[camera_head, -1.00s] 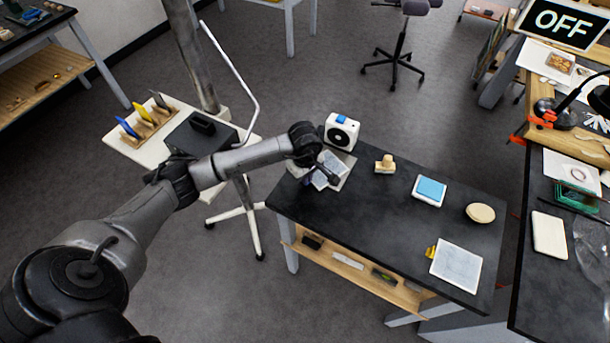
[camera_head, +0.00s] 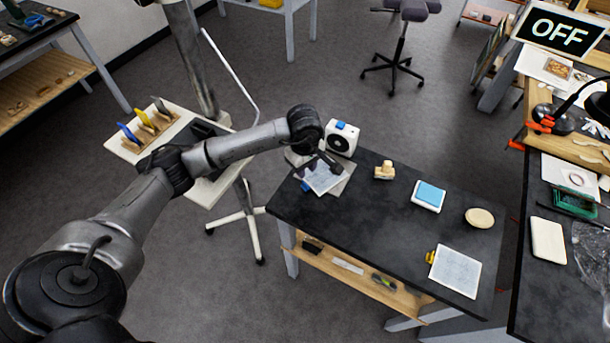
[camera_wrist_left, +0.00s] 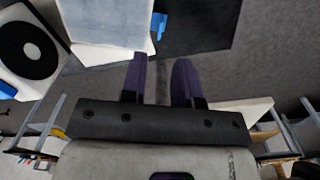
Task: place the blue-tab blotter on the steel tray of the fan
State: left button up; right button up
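The blue-tab blotter (camera_head: 322,181), a pale sheet, lies on the steel tray (camera_head: 346,183) in front of the white fan (camera_head: 341,138). Its blue tab (camera_head: 305,187) points to the left in the head view. In the left wrist view the blotter (camera_wrist_left: 108,20) is at the top, with its tab (camera_wrist_left: 159,24) on its right side. My left gripper (camera_head: 318,167) is just over the blotter's far part. Its two fingers (camera_wrist_left: 161,68) stand apart with nothing between them. The fan (camera_wrist_left: 25,48) shows at the left wrist view's left edge. My right gripper is not in view.
The dark bench also holds a wooden-handled stamp (camera_head: 384,170), a blue pad (camera_head: 429,195), a round cream disc (camera_head: 480,217) and a yellow-tab blotter (camera_head: 456,270). A white stand (camera_head: 160,130) with coloured tools is at left. The bench's front middle is clear.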

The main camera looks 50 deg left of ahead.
pick_arm(q)
jog(key=shift+r, duration=2.4)
jog(key=s+d+f+n+t+h, duration=0.15)
jog(key=d+h, duration=0.75)
jog(key=d, duration=0.9)
jog(key=s+d+r+n+t+h, duration=0.3)
jog(key=d+r+n+t+h, duration=0.55)
jog(key=n, duration=0.45)
jog(key=s+a+f+n+t+y, duration=0.15)
jog(key=a+n+y, duration=0.35)
jog(key=n, duration=0.5)
jog(key=a+f+n+t+y, duration=0.3)
jog(key=n+y, duration=0.4)
jog(key=n, duration=0.2)
jog(key=s+a+f+n+t+y, duration=0.1)
jog(key=a+f+n+t+y, duration=0.25)
jog(key=n+y, duration=0.45)
jog(key=s+f+n+g+h, duration=0.1)
jog(key=s+f+n+g, duration=0.4)
jog(key=s, duration=0.5)
jog(key=s+f+n+g+h, duration=0.1)
jog(key=s+f+n+g, duration=0.5)
jog(key=s+g, duration=0.3)
jog(key=shift+s+f+h, duration=0.35)
jog(key=shift+s+f, duration=0.5)
jog(key=shift+f, duration=0.05)
